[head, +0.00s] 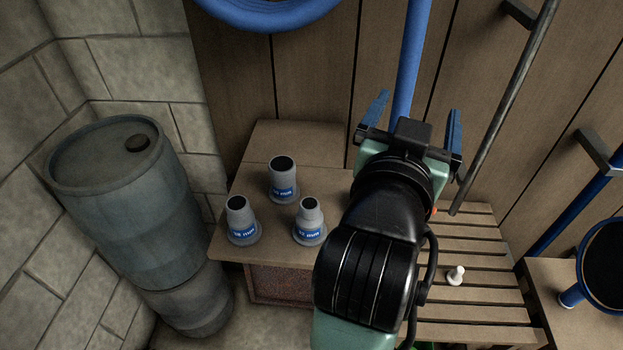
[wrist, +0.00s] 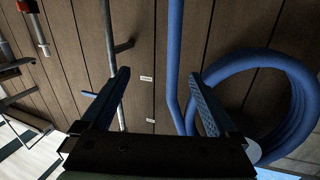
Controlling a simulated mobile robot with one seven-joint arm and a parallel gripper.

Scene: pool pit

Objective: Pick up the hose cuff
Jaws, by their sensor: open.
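Three grey hose cuffs with blue labels stand upright on a brown wooden box top (head: 270,246) in the head view. One cuff (head: 281,180) is at the back, one (head: 241,221) at the front left, one (head: 309,222) at the front right. The labels carry small size markings in mm, hard to read with certainty. My gripper (head: 416,108) is open and empty, to the right of the cuffs, apart from them and facing the wooden wall. In the wrist view its blue fingers (wrist: 158,80) are spread; no cuff shows there.
A grey-blue barrel (head: 125,205) stands left of the box. A slatted bench (head: 480,262) with a small white piece (head: 456,276) is at right. A coiled blue hose (wrist: 290,90) and a blue pipe (head: 411,60) are by the wall.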

